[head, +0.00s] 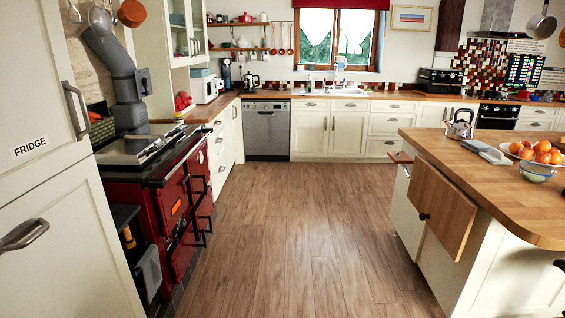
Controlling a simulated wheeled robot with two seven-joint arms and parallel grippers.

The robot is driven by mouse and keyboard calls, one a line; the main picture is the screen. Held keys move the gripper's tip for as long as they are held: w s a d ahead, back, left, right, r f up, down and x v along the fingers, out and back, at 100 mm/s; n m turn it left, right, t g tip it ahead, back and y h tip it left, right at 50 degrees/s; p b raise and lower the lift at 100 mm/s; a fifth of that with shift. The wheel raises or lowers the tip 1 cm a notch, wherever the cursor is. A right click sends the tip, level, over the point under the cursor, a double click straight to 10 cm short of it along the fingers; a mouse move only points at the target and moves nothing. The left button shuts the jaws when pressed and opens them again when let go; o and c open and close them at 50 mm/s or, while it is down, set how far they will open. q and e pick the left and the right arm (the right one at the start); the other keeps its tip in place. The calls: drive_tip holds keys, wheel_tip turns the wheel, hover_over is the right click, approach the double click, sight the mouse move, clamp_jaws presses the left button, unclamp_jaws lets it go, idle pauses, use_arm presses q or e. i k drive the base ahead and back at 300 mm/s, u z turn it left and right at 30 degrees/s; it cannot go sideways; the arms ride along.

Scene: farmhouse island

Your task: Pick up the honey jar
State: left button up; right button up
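I cannot make out a honey jar anywhere in the head view. The island worktop (470,155) at the right holds a metal kettle (460,125), a grey folded item (487,150) and a bowl (537,173) of oranges, but no jar that I can tell. Small items on the far shelves and counters are too small to identify. Neither of my grippers is in view.
The wooden floor (290,235) is clear between the red range cooker (178,200) on the left and the island on the right. A wooden drawer front (447,205) juts from the island. A fridge (60,190) stands at the near left. Counters with a sink (330,92) line the back.

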sight(178, 118)
drive_tip(key=z, duration=0.15)
drive_tip(key=i, duration=2)
drive_tip(key=u, duration=0.3)
drive_tip(key=i, duration=2.05)
drive_tip(key=u, duration=0.9)
drive_tip(key=i, duration=1.7)
drive_tip(key=u, duration=0.4)
